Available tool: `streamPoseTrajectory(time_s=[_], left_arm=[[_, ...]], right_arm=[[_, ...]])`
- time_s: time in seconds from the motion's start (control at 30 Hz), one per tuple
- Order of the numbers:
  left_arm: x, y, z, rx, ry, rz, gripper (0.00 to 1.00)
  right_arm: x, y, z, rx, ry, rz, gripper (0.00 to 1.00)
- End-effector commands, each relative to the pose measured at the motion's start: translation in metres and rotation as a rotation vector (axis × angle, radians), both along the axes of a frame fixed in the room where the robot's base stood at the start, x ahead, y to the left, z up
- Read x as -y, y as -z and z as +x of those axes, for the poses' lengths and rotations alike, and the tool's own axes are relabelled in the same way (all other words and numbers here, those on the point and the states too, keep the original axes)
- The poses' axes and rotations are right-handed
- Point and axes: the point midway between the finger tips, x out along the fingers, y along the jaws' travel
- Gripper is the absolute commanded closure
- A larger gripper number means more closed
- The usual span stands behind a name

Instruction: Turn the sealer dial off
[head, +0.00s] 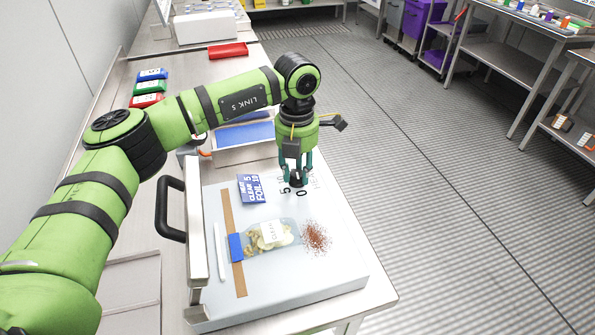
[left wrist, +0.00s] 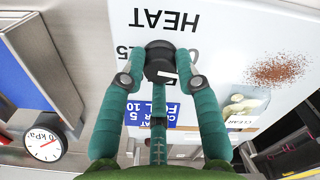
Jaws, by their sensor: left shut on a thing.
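The sealer (head: 335,278) is a pale grey box on the steel table, with HEAT printed on its top in the left wrist view. Its dial is a round black knob, seen best in the left wrist view (left wrist: 160,58), with numbers printed around it. My left gripper (head: 296,177) points down over the dial and is shut on it, a teal finger on either side in the left wrist view (left wrist: 160,80). The fingers hide part of the dial and its scale in the head view, and I cannot tell its exact setting. My right gripper is not in view.
A clear bag of pale pieces (head: 270,236) lies on the sealer beside spilled red flakes (head: 316,238). A blue card (head: 252,188) lies left of the dial. The sealer's black handle (head: 170,210) stands at its left. A gauge (left wrist: 43,142) shows in the left wrist view.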

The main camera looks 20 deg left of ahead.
Motion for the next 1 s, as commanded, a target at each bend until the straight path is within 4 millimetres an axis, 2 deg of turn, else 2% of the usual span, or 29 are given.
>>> streamPoseTrajectory(time_s=[0.3, 0.77, 0.8, 0.83, 0.87, 1.0], left_arm=[[-0.0009, 0.0035, -0.0030, -0.012, -0.099, 0.006, 1.00], [-0.0003, 0.0039, -0.0036, -0.015, -0.110, 0.006, 1.00], [-0.0003, 0.0039, -0.0036, -0.016, -0.110, 0.006, 0.64], [-0.0002, 0.0040, -0.0036, -0.015, -0.110, 0.005, 0.52], [-0.0002, 0.0039, -0.0035, -0.014, -0.110, 0.005, 0.44], [0.0002, 0.0026, -0.0025, -0.009, -0.110, 0.003, 0.44]], right_arm=[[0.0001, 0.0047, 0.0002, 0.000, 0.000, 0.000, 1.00], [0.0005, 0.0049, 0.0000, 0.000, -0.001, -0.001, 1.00], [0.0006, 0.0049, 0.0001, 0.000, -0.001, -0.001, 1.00], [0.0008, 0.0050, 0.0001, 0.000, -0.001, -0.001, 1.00], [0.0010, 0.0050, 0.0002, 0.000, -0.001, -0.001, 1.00], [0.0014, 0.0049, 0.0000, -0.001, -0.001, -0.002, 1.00]])
